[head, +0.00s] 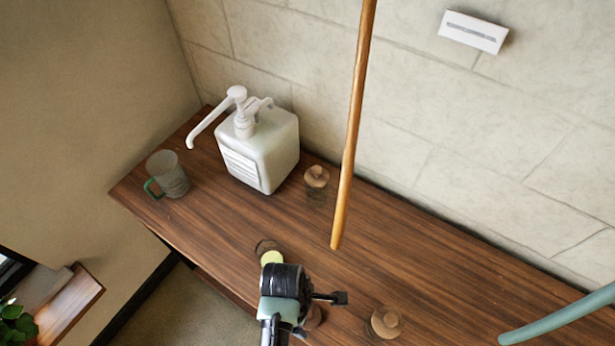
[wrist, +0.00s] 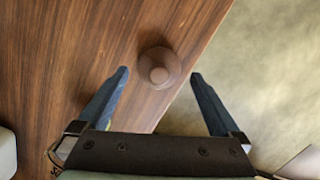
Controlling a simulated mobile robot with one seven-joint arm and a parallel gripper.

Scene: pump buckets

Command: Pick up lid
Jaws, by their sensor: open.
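A round, dark brown wooden lid with a small raised knob (wrist: 158,66) lies on the wooden table near its edge in the wrist view. My gripper (wrist: 160,76) is open, its two dark blue fingers spread to either side of the lid's near part. The fingers do not appear to touch it, and nothing is held. In the head view, my gripper (head: 285,283) is over the front of the table, its fingertips hidden. A brown round piece (head: 266,246) shows just beyond it, probably the same lid, partly covered.
A white pump bucket (head: 262,150) and a grey mug with green handle (head: 170,176) stand at the back left. A lidded jar (head: 316,179) stands near the wall. Another round wooden piece (head: 387,321) is at the right. A wooden pole (head: 354,120) crosses the view.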

